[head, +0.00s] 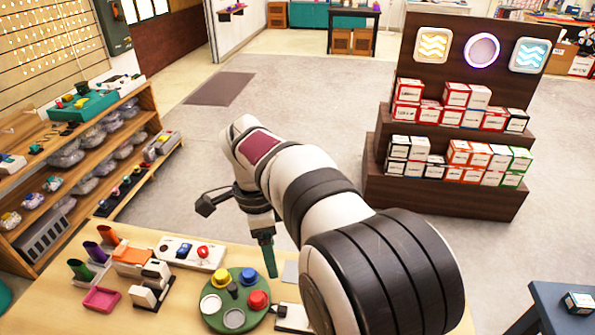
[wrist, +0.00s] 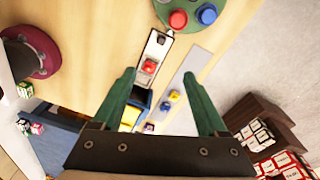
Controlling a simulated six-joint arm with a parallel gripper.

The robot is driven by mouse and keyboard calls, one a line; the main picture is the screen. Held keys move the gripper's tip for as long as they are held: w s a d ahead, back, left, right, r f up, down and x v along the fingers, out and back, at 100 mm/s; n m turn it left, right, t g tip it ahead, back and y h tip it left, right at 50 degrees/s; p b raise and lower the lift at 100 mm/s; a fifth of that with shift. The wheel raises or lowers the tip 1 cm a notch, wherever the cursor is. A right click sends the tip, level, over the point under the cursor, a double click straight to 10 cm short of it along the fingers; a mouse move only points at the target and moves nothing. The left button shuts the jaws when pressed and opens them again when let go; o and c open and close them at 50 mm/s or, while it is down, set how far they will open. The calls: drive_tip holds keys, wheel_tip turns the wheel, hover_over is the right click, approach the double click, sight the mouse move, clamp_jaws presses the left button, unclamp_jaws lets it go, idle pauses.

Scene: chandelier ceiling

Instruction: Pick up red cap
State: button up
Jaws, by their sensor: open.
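A red cap (head: 258,300) sits on a round green plate (head: 213,318) at the table's front, beside a blue cap (head: 249,276) and a yellow cap (head: 221,278). In the wrist view the red cap (wrist: 179,19) and blue cap (wrist: 207,14) show at the top edge, beyond my fingertips. My gripper (wrist: 158,75) has green fingers spread wide with nothing held. In the head view my gripper (head: 268,255) hangs above the table, behind the plate and close to the blue cap; only part of it shows.
In the wrist view a panel with a red button (wrist: 149,66) lies between my fingers, beside a grey strip (wrist: 187,82). A white panel (head: 187,252) and a pink tray (head: 101,299) lie left of the plate. Boxed shelves (head: 450,170) stand at right.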

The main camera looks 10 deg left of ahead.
drive_tip(key=m, duration=0.1)
hover_over(257, 296)
wheel_tip(257, 296, down, 3)
drive_tip(key=shift+m, duration=0.3)
wheel_tip(257, 296, down, 16)
drive_tip(key=shift+a+r, duration=0.1)
drive_tip(key=shift+r, duration=0.1)
clamp_jaws()
